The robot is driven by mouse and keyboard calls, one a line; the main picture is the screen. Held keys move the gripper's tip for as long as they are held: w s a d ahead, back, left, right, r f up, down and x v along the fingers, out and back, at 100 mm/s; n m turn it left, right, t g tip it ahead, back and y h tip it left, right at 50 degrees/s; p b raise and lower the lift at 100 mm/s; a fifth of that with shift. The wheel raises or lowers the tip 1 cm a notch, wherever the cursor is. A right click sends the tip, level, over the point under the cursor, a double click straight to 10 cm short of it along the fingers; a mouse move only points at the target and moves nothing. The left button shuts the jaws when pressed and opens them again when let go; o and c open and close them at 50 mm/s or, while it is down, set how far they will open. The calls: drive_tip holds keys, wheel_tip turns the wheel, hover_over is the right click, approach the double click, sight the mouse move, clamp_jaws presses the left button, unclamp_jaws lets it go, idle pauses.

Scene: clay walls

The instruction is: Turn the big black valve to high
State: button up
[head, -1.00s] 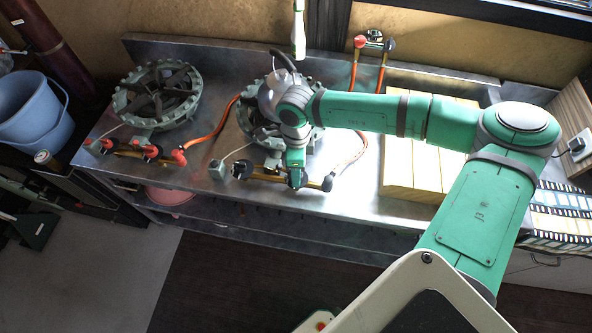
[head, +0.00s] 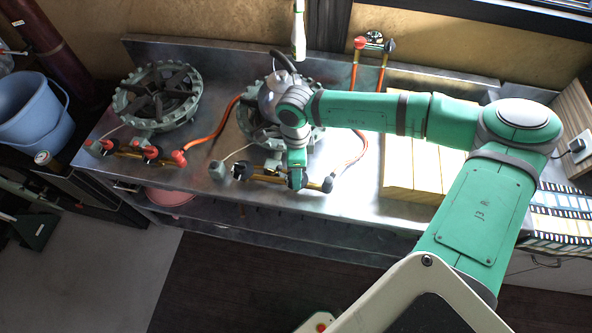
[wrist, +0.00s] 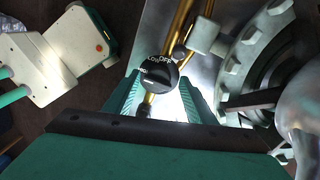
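A round black valve knob (wrist: 157,72) with white lettering, in which I read "LOW" and "OFF", sits on a brass pipe in the wrist view. My gripper (wrist: 156,88) has its two green fingers apart, one on each side of this knob. Narrow gaps seem to show between the knob and the fingers. In the head view my gripper (head: 297,184) is over the pipe in front of the right burner (head: 247,118) and hides the knob there.
A grey block-like fitting (wrist: 209,37) and the burner ring (wrist: 245,60) are close on the right in the wrist view. The left burner (head: 190,85) has red knobs (head: 151,153) in front. An orange hose (head: 213,128) runs between the burners. A blue bucket (head: 30,115) stands far left.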

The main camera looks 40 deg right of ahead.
wheel_tip(320, 180, up, 11)
drive_tip(key=shift+w+d, duration=0.25)
idle(0.3)
drive_tip(key=shift+a+f, duration=0.1)
drive_tip(key=shift+f, duration=0.05)
idle(0.3)
